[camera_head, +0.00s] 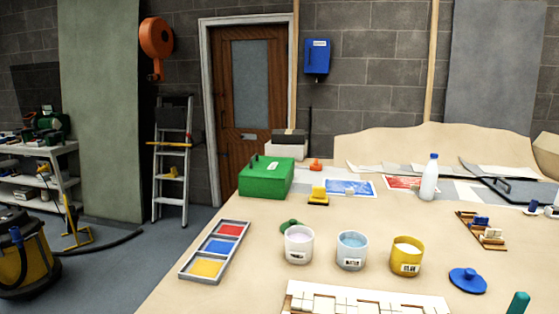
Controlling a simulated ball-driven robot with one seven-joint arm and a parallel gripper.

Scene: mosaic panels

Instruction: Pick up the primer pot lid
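Three open pots stand in a row on the sand-coloured table: a white pot with pale lilac contents (299,245), a white pot with pale blue contents (352,252) and a yellow pot (407,258). Their labels are too small for me to read surely. A blue round lid with a knob (467,281) lies flat to the right of the yellow pot. A green lid (290,225) lies behind the lilac pot, which partly hides it. I cannot tell which lid belongs to the primer pot. My gripper is not in view.
A tray of red, blue and yellow squares (214,252) lies at left. A green box (266,178) and white bottle (429,178) stand farther back. A white gridded panel (360,301) is at the front edge, a teal upright piece (518,303) at front right.

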